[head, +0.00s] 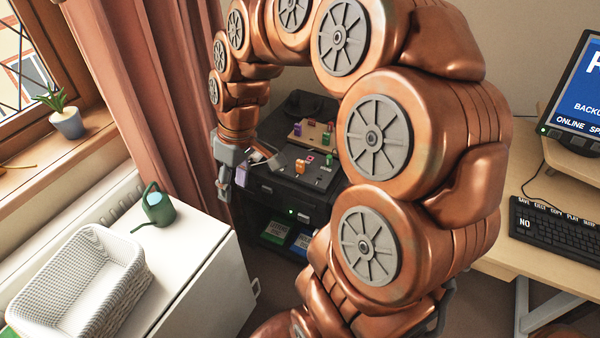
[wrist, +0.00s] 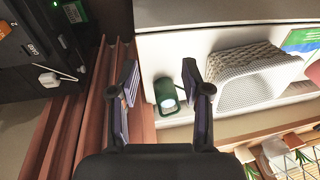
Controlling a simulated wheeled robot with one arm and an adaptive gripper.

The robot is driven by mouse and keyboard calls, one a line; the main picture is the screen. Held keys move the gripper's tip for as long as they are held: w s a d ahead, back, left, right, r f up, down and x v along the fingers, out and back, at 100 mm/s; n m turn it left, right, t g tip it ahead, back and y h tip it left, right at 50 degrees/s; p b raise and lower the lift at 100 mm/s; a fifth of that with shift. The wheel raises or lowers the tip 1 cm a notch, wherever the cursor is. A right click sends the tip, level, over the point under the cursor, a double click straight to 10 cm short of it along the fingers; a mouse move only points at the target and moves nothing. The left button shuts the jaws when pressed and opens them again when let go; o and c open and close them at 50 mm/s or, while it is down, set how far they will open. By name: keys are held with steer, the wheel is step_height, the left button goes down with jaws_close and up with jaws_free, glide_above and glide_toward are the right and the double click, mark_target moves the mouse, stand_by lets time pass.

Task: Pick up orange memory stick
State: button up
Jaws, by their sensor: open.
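A small orange block (head: 300,166), which looks like the orange memory stick, stands on the dark top of a black cabinet-like unit (head: 262,189) in the head view. In the wrist view an orange piece (wrist: 5,28) shows at the far left edge, partly cut off. My gripper (head: 230,188) hangs to the left of the unit, apart from the orange pieces. In the wrist view my gripper (wrist: 160,80) is open, with nothing between its fingers.
Purple (head: 298,129) and pink (head: 310,158) pieces stand close to the orange ones. A white cabinet (head: 205,262) with a green watering can (head: 158,205) and white basket (head: 85,290) is at lower left. A curtain (head: 140,80) hangs behind my gripper. A desk keyboard (head: 555,228) is at right.

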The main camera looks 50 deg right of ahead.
steer(key=w+d+f+t+b, duration=0.1)
steer(key=w+d+f+b, duration=0.15)
steer(key=w+d, duration=0.3)
steer(key=t+h+b, duration=0.1)
steer(key=t+b, duration=0.1)
steer(key=b, duration=0.1)
glide_above(301, 161)
steer(key=s, duration=0.2)
step_height(301, 161, down, 12)
steer(key=f, duration=0.1)
steer(key=shift+d+p+x, duration=0.15)
steer(key=shift+p+x, duration=0.15)
steer(key=shift+x, duration=1.35)
steer(key=shift+d+p+x, duration=0.2)
steer(key=shift+p+x, duration=0.05)
steer(key=shift+x, duration=1.4)
jaws_close()
